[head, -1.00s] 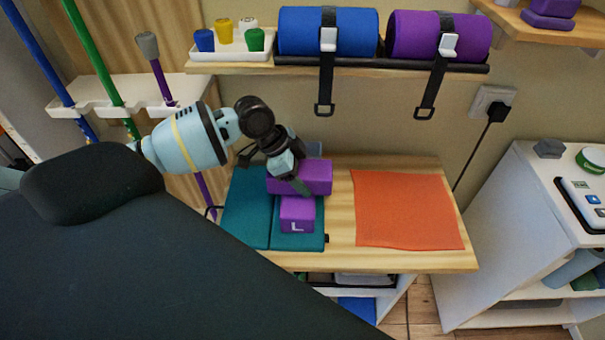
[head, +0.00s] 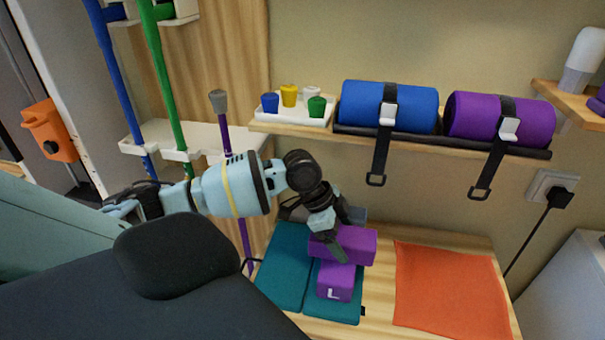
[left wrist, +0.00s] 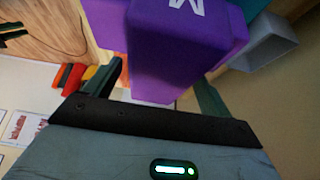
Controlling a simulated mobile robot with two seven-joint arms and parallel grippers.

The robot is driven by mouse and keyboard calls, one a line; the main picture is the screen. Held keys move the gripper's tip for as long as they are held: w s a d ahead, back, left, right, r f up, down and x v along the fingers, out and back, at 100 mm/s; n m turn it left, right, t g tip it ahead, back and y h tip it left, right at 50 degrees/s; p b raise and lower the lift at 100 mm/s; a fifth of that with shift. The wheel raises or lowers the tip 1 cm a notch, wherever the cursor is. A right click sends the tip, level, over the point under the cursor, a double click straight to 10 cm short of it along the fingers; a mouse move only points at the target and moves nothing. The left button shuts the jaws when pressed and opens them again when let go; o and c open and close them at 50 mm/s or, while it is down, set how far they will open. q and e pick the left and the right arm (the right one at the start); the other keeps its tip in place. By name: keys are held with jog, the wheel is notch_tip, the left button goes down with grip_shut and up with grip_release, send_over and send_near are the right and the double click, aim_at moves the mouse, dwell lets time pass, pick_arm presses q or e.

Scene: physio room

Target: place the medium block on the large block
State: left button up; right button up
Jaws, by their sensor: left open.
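The medium block (left wrist: 180,45) is purple with a white M and sits between my left fingers in the left wrist view. In the head view the medium block (head: 355,243) lies crosswise over the back part of the large block (head: 335,284), a purple block marked L. It appears to rest on it, but the contact is hidden. My left gripper (head: 333,243) is open around the medium block, with one finger on its near side; the fingers (left wrist: 160,88) are spread in the left wrist view. My right gripper is out of view.
The large block stands on a teal folded mat (head: 285,265) on a wooden table. An orange cloth (head: 450,290) lies to the right. A shelf with blue (head: 388,107) and purple rolls (head: 490,118) hangs above.

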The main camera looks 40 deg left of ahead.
pick_arm(q)
jog(key=v, duration=0.3)
jog(key=shift+s+a, duration=0.25)
jog(key=shift+a, duration=0.1)
jog(key=s+a, duration=0.5)
jog(key=a, duration=0.4)
jog(key=shift+s+a+b, duration=0.25)
jog(key=shift+s+b, duration=0.05)
jog(key=shift+s, duration=0.1)
